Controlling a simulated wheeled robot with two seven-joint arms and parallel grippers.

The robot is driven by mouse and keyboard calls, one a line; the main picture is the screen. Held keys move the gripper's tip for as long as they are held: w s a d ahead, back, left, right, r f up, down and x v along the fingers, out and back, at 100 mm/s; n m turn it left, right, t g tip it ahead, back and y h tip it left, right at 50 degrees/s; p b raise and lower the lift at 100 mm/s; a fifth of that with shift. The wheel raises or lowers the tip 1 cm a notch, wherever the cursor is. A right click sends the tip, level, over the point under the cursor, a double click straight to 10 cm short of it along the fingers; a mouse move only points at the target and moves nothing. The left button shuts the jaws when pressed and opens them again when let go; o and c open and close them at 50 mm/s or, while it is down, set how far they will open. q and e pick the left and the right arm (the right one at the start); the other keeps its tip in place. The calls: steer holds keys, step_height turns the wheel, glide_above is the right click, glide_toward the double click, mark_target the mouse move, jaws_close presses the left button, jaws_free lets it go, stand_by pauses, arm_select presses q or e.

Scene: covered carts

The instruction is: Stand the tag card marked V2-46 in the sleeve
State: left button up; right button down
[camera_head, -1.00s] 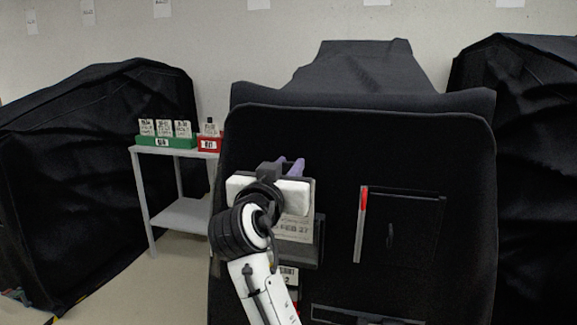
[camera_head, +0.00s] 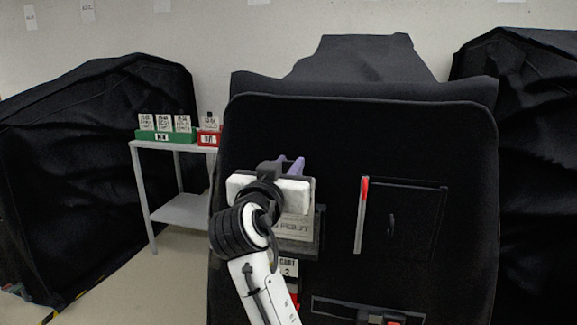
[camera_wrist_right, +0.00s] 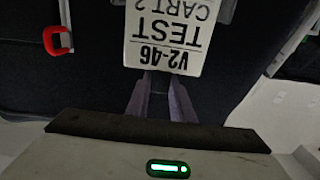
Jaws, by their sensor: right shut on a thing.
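The tag card marked V2-46 (camera_wrist_right: 168,38) is white and reads upside down in the right wrist view, with TEST and CART 2 on it. My right gripper (camera_wrist_right: 160,95) is shut on the card's V2-46 end. In the head view the gripper (camera_head: 288,166) hides the card's upper part; the lower part (camera_head: 293,229) shows beneath it. The sleeve (camera_head: 318,243) is a dark grey holder on the black cart cover, around the card's lower part. Its side edge (camera_wrist_right: 228,10) shows beside the card. I cannot tell how deep the card sits. My left gripper is out of view.
A red-topped grey strip (camera_head: 361,220) and a dark flap (camera_head: 413,222) are on the cover to the right. A CART 2 label (camera_head: 288,267) is below. A grey shelf (camera_head: 165,147) with green (camera_head: 148,135) and red (camera_head: 209,139) card holders stands at left.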

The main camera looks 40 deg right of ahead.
steer(key=shift+f+b, duration=0.3)
steer(key=shift+f, duration=0.45)
steer(key=shift+f+b, duration=0.15)
steer(key=shift+b, duration=0.2)
steer(key=c, duration=1.6)
jaws_free()
steer(key=shift+c, duration=0.2)
steer(key=shift+o, duration=0.9)
